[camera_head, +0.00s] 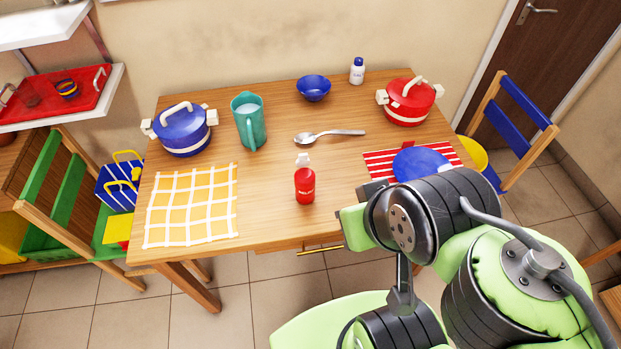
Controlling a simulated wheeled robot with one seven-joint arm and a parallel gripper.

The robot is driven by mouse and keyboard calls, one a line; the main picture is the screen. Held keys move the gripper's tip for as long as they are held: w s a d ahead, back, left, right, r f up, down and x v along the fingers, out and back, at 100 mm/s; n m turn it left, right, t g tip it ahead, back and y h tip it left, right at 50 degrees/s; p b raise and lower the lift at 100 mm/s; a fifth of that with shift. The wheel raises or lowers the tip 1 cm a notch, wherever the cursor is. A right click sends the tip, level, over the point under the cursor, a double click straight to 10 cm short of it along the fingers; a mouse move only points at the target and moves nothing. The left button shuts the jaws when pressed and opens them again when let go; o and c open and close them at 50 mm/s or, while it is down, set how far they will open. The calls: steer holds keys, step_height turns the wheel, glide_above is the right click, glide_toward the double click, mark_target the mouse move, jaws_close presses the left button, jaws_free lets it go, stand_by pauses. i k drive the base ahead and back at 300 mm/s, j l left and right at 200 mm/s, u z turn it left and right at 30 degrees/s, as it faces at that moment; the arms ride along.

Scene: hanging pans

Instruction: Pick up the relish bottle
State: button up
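The relish bottle (305,185) is a red squeeze bottle with a white cap. It stands upright near the front middle of the wooden table, with a small pale label too blurred to read fully. My green and black arm reaches in from the lower right, with its nearest visible part to the right of and below the bottle. My gripper's fingers do not show. Nothing touches the bottle.
A teal pitcher (248,121), spoon (330,136), blue pot (183,130), red pot (408,101), blue bowl (313,88) and white bottle (357,71) stand farther back.

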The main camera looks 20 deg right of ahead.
mark_target(305, 180)
steer(key=z, duration=1.35)
steer(key=j+u, duration=0.25)
steer(key=u, duration=0.15)
steer(key=j+u, duration=0.25)
steer(key=u, duration=0.2)
steer(key=j+u, duration=0.25)
steer(key=u, duration=0.15)
steer(key=i+j+u, duration=0.15)
steer(key=u, duration=0.25)
